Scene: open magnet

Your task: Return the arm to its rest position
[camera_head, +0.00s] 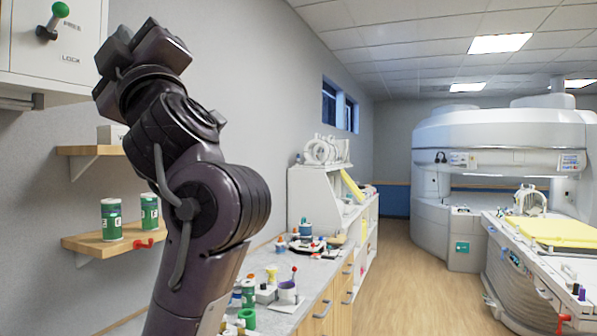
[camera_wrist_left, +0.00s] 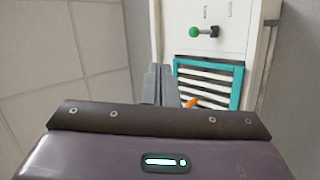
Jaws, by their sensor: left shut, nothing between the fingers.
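My left arm rises in the head view, with its dark gripper (camera_head: 143,52) raised high beside the wall cabinet. In the left wrist view the gripper's grey fingers (camera_wrist_left: 160,84) are together, with nothing held between them. The fingers point toward the white cabinet (camera_wrist_left: 229,35) and look apart from it. A lever with a green knob (camera_head: 60,10) is on the cabinet, by the labels FREE and LOCK; the knob also shows in the left wrist view (camera_wrist_left: 194,32). My right gripper is out of view.
Wooden wall shelves (camera_head: 105,243) hold green-and-white cans (camera_head: 111,219) left of my arm. A cluttered counter (camera_head: 313,297) runs along the wall at right of it. A large white scanner (camera_head: 500,130) stands at the back right. The wooden floor (camera_head: 405,285) between is clear.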

